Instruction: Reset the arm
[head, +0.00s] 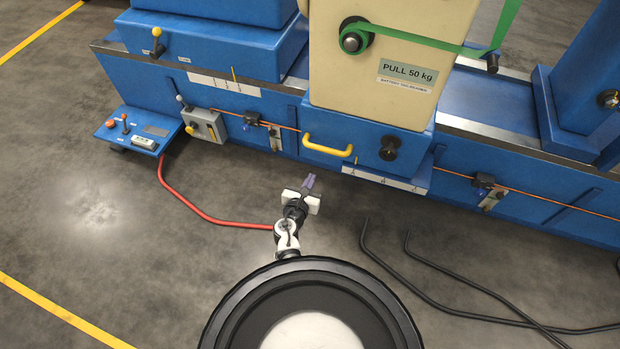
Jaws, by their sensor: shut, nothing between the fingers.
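My gripper (309,183) shows near the middle of the head view, at the end of my arm, which reaches forward over the front rim of my own body. Its fingers are together and hold nothing. It is over the grey floor, apart from the blue machine bed. In the picture it lies just below the yellow handle (327,146) on the blue base of the cream block. Most of my arm is foreshortened from above, so its exact pose is hard to tell.
The long blue bed (520,206) runs across the front, with a cream block (385,95) labelled "PULL 50 kg". A control shelf (132,132) juts out left. A red hose (190,205) and black cables (440,287) lie on the floor. The left floor is clear.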

